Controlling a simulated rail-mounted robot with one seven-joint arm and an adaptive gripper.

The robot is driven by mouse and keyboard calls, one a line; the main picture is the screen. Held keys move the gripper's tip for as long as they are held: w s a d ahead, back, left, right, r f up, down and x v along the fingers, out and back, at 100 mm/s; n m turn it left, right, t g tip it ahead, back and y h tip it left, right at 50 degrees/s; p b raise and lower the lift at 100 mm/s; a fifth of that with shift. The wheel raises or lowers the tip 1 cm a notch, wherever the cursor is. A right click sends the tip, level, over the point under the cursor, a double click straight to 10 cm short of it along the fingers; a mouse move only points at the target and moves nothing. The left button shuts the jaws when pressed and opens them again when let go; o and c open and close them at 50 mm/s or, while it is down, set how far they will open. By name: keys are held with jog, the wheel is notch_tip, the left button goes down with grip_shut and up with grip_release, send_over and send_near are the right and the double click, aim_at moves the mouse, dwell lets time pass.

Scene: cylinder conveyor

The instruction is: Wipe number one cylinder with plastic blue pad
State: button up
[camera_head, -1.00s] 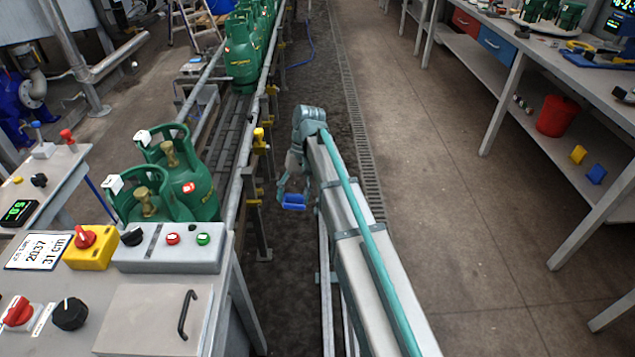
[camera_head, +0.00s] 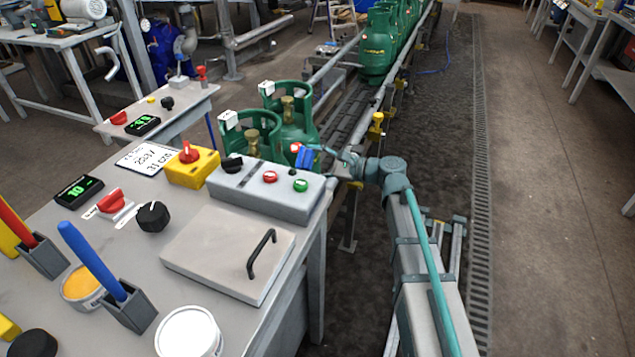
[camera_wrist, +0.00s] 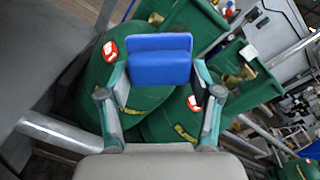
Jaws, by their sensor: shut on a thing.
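My gripper (camera_wrist: 160,75) is shut on the blue pad (camera_wrist: 160,58), which spans the space between its fingers in the wrist view. In the head view, the pad (camera_head: 304,158) shows at the tip of my gripper (camera_head: 318,156), beside two green cylinders. The nearer cylinder (camera_head: 262,151) and the farther one (camera_head: 305,128) stand upright on the conveyor, with brass valves and white tags. In the wrist view, two green cylinder bodies with red labels (camera_wrist: 110,51) lie behind the pad. I cannot tell whether the pad touches either, or which is number one.
A control box (camera_head: 262,192) on the grey table stands in front of the cylinders. The conveyor rail (camera_head: 352,135) runs along their right side. More green cylinders (camera_head: 377,50) stand farther up the line. The floor right of my arm is clear.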

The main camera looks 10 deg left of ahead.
aim_at(276, 154)
jog(key=shift+w+a+y, duration=0.1)
jog(key=shift+y, duration=0.3)
jog(key=shift+w+a+b, duration=0.15)
jog(key=shift+a+b, duration=0.05)
jog(key=shift+a, duration=1.25)
jog(key=shift+w+a+b, duration=0.1)
jog(key=shift+a+b, duration=0.1)
jog(key=shift+a, duration=1.25)
jog(key=shift+w+a, duration=0.15)
jog(key=shift+a, duration=0.75)
jog(key=shift+w+d+p, duration=0.15)
jog(key=shift+w+p, duration=0.15)
jog(key=shift+w, duration=0.5)
jog(key=shift+w+d+p, duration=0.1)
jog(key=shift+w+p, duration=0.15)
jog(key=shift+w, duration=0.55)
jog(key=w+p, duration=0.1)
jog(key=w, duration=0.2)
jog(key=shift+s, duration=0.1)
jog(key=shift+s+a+p, duration=0.2)
jog(key=shift+s+p, duration=0.05)
jog(key=shift+s, duration=1.25)
jog(key=shift+s+a+p, duration=0.15)
jog(key=shift+s+p, duration=0.05)
jog(key=shift+s, duration=1.3)
